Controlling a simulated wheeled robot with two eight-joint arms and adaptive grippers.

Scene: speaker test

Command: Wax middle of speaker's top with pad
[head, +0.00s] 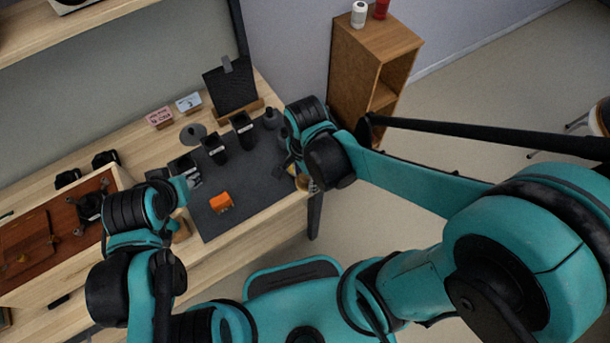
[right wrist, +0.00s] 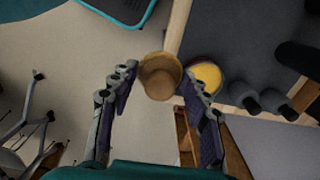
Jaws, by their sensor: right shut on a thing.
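My right gripper (right wrist: 158,75) is shut on a round tan pad (right wrist: 160,78), which sits between its fingertips in the right wrist view. In the head view the tan pad (head: 305,184) shows just below the right wrist, at the table's right edge, and the fingers are mostly hidden by the arm. A round yellow-topped tin (right wrist: 207,76) is beside the pad; it also shows in the head view (head: 292,170). I cannot tell for sure which object is the speaker.
A dark mat (head: 245,203) on the wooden table carries an orange block (head: 221,202) and several black containers (head: 215,149). A reddish-brown panel (head: 60,240) lies at the left. A wooden cabinet (head: 375,60) stands behind the right arm.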

